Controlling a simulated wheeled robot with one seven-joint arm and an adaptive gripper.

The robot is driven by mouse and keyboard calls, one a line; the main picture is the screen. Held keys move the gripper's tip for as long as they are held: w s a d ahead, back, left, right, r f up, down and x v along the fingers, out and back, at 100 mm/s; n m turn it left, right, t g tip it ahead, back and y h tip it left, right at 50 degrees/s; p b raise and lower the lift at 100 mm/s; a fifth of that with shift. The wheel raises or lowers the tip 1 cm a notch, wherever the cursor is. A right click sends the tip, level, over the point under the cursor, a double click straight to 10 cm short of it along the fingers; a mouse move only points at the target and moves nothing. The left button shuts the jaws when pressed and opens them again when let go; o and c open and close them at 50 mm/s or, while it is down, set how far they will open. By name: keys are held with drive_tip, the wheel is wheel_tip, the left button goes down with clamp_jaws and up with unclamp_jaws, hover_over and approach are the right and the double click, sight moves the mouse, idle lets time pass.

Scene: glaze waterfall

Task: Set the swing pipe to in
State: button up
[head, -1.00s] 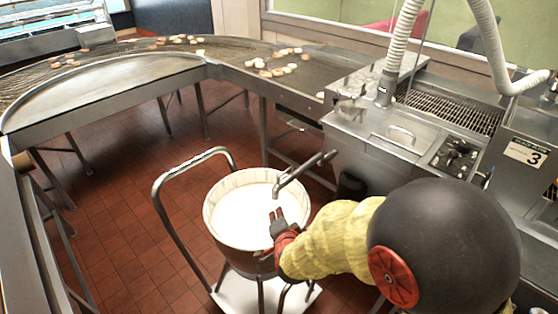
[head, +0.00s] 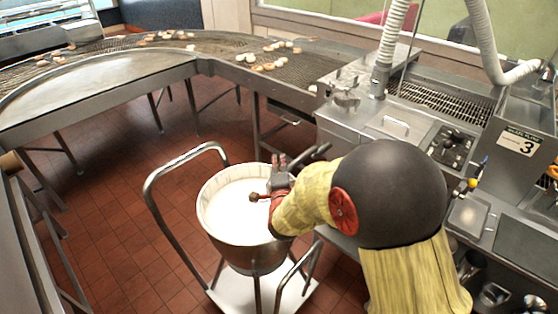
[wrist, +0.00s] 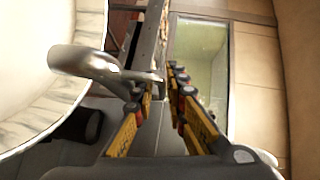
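The grey metal swing pipe (wrist: 88,62) is partly hidden behind my gripper in the head view. There its far part (head: 318,151) shows right of my fingers and its brownish end (head: 256,197) lies over the bucket of white glaze (head: 236,212). My gripper (head: 279,160) is at the bucket's back right rim, close to the pipe.
The bucket stands on a white-based cart with a curved metal handle (head: 150,180). A curved conveyor (head: 110,80) with doughnuts runs behind. A steel machine (head: 395,125) with a control box stands at the right. Red tiled floor (head: 120,235) is clear left of the cart.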

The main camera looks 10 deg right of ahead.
drive_tip(key=x, duration=0.3)
drive_tip(key=shift+w, duration=0.1)
drive_tip(key=shift+c, duration=0.4)
clamp_jaws()
drive_tip(key=shift+d+f+b, duration=0.1)
drive_tip(key=shift+f+b, duration=0.05)
drive_tip(key=shift+b, duration=0.25)
